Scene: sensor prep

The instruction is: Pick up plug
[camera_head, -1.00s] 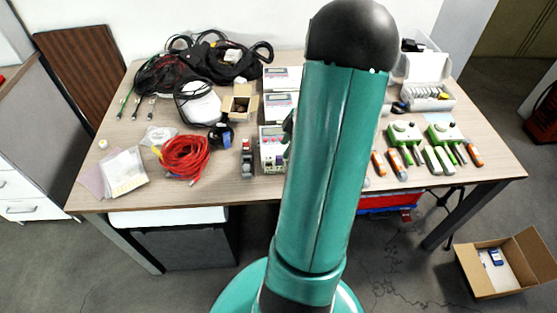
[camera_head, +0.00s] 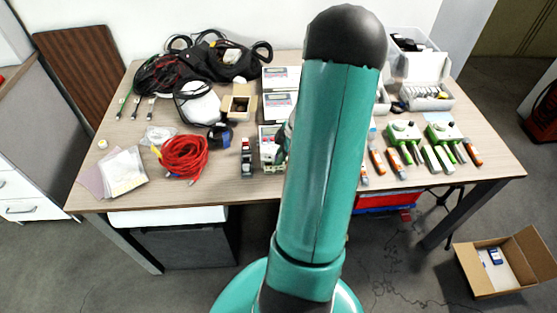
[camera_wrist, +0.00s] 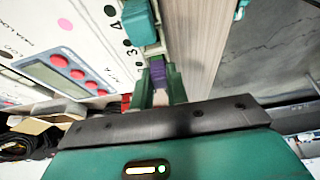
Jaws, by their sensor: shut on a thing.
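My gripper (camera_wrist: 159,78) shows in the wrist view with its green fingers shut on a small purple plug (camera_wrist: 157,69). The plug sits between the fingertips, close to the edge of a white device panel (camera_wrist: 95,30) with a grey display and red buttons. A teal block (camera_wrist: 140,22) lies just beyond it at the panel's edge. I cannot tell whether the plug still touches the device. In the head view my arm hides the gripper and plug, and partly covers the front device (camera_head: 268,148).
The wooden table (camera_head: 225,185) carries a red cable coil (camera_head: 183,156), a black cable pile (camera_head: 160,75), a small open box (camera_head: 238,105) and a dark clip-like part (camera_head: 246,157) left of the device. Green-and-white testers (camera_head: 404,133) and orange tools stand at right.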

